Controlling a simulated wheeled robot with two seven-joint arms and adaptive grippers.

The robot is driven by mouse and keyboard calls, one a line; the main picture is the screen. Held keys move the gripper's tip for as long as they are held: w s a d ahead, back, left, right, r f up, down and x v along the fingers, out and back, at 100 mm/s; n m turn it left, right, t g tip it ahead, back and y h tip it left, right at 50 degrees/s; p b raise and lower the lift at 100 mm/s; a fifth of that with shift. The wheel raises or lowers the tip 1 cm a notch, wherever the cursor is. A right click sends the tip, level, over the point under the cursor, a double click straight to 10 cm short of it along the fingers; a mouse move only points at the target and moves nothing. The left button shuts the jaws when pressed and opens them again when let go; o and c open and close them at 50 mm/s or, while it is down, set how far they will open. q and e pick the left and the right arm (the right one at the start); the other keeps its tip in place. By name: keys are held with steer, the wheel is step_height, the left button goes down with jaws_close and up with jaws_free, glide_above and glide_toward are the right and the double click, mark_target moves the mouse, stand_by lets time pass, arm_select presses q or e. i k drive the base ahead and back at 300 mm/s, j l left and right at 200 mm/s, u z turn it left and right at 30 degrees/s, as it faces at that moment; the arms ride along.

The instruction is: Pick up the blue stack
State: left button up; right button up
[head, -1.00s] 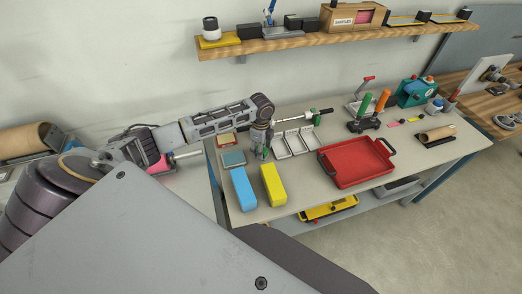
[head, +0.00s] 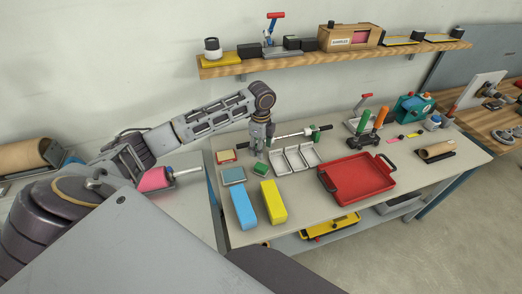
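A flat, dull blue square stack (head: 233,176) lies on the near-left part of the table, behind a long bright blue block (head: 243,208). A yellow block (head: 272,202) lies beside the blue block. My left gripper (head: 264,147) points down from the raised arm, right of and behind the blue stack, and is apart from it. Its fingers are too small to show whether they are open or shut. A small green stack (head: 260,168) lies just below the gripper. My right gripper is not in view.
A red stack (head: 226,156) lies behind the blue one. A white divided rack (head: 296,157) and a red tray (head: 357,178) stand to the right. A bar tool (head: 303,133) lies behind the rack. The wooden shelf (head: 340,52) hangs above.

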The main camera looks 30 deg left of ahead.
mark_target(247, 218)
steer(key=u, duration=1.3)
